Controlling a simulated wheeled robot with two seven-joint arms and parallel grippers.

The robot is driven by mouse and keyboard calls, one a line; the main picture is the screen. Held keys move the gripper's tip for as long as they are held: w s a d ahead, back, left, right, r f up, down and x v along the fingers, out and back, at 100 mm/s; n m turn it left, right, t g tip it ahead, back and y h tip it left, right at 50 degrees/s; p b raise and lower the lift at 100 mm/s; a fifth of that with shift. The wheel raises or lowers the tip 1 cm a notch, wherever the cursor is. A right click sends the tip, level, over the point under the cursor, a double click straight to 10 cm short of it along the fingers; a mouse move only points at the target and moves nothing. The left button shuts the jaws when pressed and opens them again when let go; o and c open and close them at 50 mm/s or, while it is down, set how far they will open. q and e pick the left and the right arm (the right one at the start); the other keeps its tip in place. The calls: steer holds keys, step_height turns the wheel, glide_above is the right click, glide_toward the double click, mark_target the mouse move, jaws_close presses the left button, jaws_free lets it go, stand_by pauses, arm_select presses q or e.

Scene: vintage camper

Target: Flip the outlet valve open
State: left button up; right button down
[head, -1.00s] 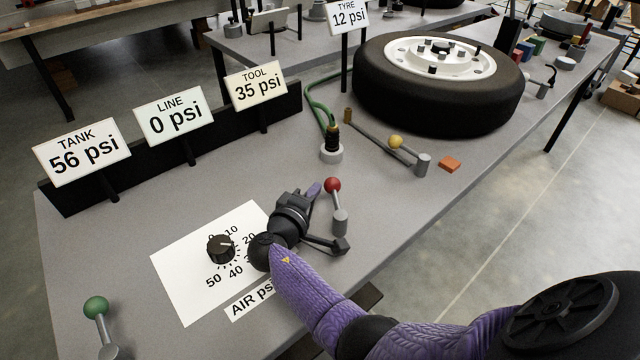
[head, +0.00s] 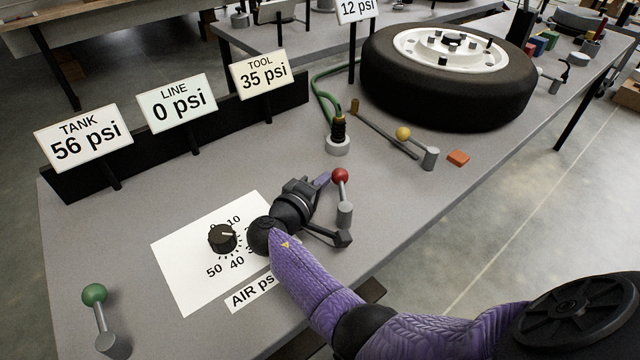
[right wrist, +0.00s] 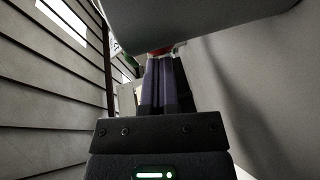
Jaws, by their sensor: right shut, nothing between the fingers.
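A lever with a red ball knob (head: 340,175) stands on a grey post (head: 345,214) on the bench; no label on it shows, so I take it as the outlet valve. My right gripper (head: 322,179) is shut and empty, its purple fingertips just left of the red knob. Whether they touch it I cannot tell. In the right wrist view the shut fingers (right wrist: 160,85) point at a sliver of red (right wrist: 160,51), mostly hidden by a grey shape above. My left gripper is out of view.
A black dial (head: 222,238) on a white card is left of my right arm. A green-knobbed lever (head: 94,294) stands front left, a yellow-knobbed lever (head: 403,134) near the tyre (head: 445,95). Signs read TANK 56 psi (head: 84,137), LINE 0 psi (head: 177,103), TOOL 35 psi (head: 261,75).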

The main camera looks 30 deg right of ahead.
mark_target(347, 178)
steer(key=m+g+b, duration=0.1)
steer(key=d+m+g+h+b, duration=0.1)
steer(key=b, duration=0.1)
steer(key=shift+d+f+g, duration=0.2)
steer(key=shift+f+g, duration=0.1)
steer(key=shift+f, duration=0.05)
steer(key=shift+d+m+g+b, duration=0.25)
steer(key=shift+m+g+b, duration=0.25)
steer(key=shift+g, duration=0.1)
steer(key=shift+s+d+r+m+g, duration=0.2)
steer(key=shift+d+m+g, duration=0.1)
steer(key=shift+m+g, duration=0.15)
steer(key=shift+s+d+r, duration=0.2)
steer(key=shift+s+d, duration=0.1)
steer(key=shift+d, duration=0.35)
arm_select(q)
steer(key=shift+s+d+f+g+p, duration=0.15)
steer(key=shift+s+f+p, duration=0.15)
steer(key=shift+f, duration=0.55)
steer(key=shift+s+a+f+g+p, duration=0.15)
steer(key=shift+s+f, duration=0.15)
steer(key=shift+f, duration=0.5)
arm_select(e)
steer(key=shift+s+d, duration=0.35)
steer(key=shift+d, duration=0.15)
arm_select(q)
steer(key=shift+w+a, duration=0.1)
arm_select(e)
steer(key=shift+d, duration=0.1)
